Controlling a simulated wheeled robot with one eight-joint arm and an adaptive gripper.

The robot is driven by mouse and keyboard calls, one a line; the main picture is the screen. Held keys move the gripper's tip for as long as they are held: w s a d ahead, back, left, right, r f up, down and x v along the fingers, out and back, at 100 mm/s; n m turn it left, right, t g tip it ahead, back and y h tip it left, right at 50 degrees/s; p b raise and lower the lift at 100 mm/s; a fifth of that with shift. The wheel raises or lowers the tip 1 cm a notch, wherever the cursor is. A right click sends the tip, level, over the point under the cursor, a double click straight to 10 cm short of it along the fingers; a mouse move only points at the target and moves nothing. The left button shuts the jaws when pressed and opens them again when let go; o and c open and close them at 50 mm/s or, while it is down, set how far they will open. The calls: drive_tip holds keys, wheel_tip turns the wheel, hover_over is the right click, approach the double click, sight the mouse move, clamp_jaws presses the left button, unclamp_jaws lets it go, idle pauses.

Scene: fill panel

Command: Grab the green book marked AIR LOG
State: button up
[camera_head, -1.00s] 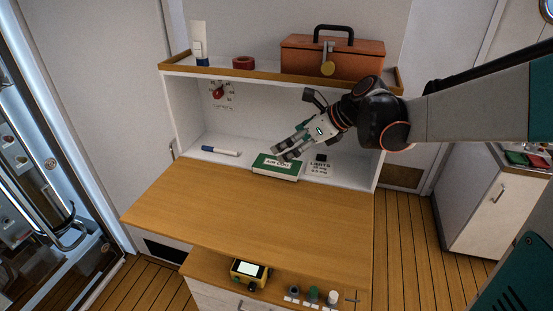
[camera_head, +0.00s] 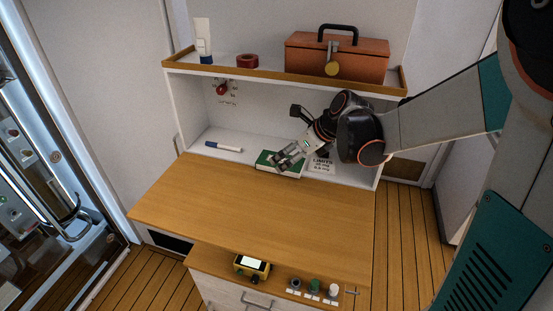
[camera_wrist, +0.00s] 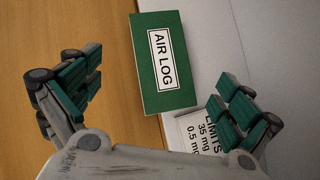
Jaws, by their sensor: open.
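The green book (camera_wrist: 164,85) with a white AIR LOG label lies flat at the front edge of the white shelf in the wrist view, its lower-left side over the wood. In the head view the green book (camera_head: 266,158) is partly hidden by my gripper (camera_head: 289,156). In the wrist view my gripper (camera_wrist: 150,106) is open, one finger left of the book over the wood and one at its lower right over the LIMITS card. The book lies beyond and between the fingers, and nothing is held.
A white LIMITS card (camera_head: 322,164) lies right of the book. A blue-and-white marker (camera_head: 223,146) lies left on the shelf. An orange toolbox (camera_head: 336,59) stands on the upper shelf above my arm. The wooden desktop (camera_head: 250,210) is clear.

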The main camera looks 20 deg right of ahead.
sight(284, 159)
drive_tip(key=x, duration=0.4)
drive_tip(key=shift+w+d+f, duration=0.2)
drive_tip(key=shift+w+d, duration=0.05)
drive_tip(key=shift+d, duration=0.05)
drive_tip(key=shift+w+a+f, duration=0.2)
drive_tip(key=shift+f, duration=0.15)
drive_tip(key=c, duration=1.7)
